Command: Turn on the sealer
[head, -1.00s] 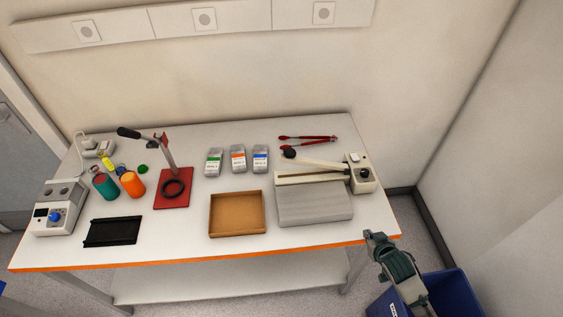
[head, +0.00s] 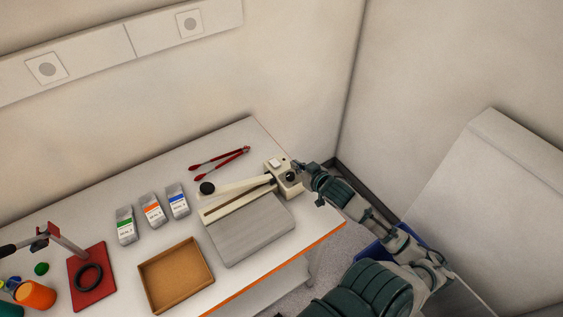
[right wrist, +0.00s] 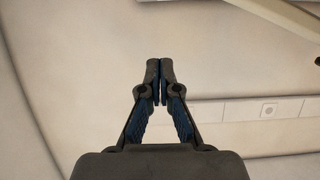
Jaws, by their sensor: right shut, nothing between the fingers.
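The sealer stands at the right end of the table, with a grey platform (head: 252,230), a cream lever arm (head: 238,185) with a black knob (head: 207,188), and a cream control box (head: 289,187). A white switch (head: 276,163) sits on top of the box, and a dark dial is partly covered by my gripper. My right gripper (head: 303,169) is at the right side of the box, close to the dial; I cannot tell whether it touches. In the right wrist view its fingers (right wrist: 160,68) are shut and empty. My left gripper is out of view.
Red tongs (head: 219,159) lie behind the sealer. Three labelled pouches (head: 152,210) and a brown tray (head: 176,275) are to its left. A red-based stand (head: 92,278) is at the far left. A blue bin (head: 375,250) is beside the table, partly behind my arm.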

